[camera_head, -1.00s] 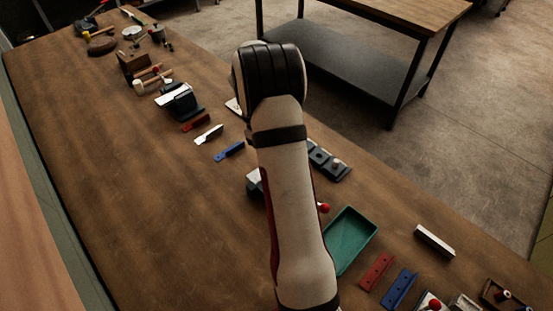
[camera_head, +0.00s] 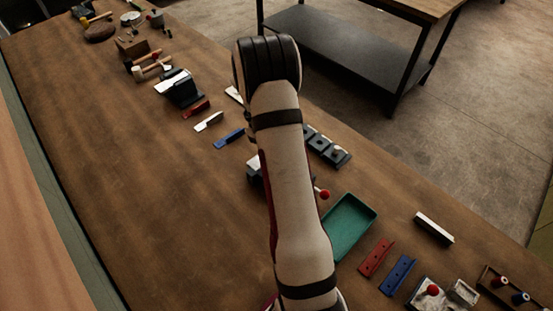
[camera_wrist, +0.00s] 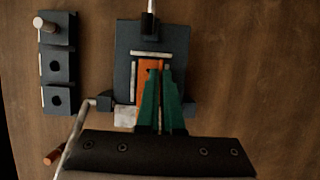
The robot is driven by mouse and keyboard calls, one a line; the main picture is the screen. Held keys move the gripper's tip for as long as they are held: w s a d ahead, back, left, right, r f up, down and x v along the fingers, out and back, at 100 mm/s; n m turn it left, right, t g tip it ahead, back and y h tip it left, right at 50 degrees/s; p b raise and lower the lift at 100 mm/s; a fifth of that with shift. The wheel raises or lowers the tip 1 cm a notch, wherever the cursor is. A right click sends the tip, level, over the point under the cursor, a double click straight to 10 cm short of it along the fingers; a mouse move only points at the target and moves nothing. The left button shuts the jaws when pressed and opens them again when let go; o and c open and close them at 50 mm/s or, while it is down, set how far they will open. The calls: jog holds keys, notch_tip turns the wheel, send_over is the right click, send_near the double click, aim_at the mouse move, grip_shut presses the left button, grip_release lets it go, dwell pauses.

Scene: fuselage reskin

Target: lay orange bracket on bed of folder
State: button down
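The orange bracket (camera_wrist: 147,68) shows in the wrist view over the dark grey plate of the folder (camera_wrist: 124,52), just below a pale bar across that plate. My gripper (camera_wrist: 160,71) has two green fingers close together, with a thin orange edge of the bracket between their tips. They appear shut on it and cover much of it. Whether the bracket touches the bed is hard to tell. In the head view my arm hides the gripper and bracket. Only a dark part of the folder (camera_head: 254,172) and a red knob (camera_head: 323,194) show beside the arm.
A dark block with holes (camera_wrist: 57,75) stands left of the folder. A green tray (camera_head: 350,226), red bracket (camera_head: 377,257) and blue bracket (camera_head: 398,274) lie to the right in the head view. Several tools line the far bench. The left bench area is clear.

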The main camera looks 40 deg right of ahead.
jog(key=shift+f, duration=0.7)
jog(key=c, duration=1)
grip_release()
jog(key=shift+r, duration=0.1)
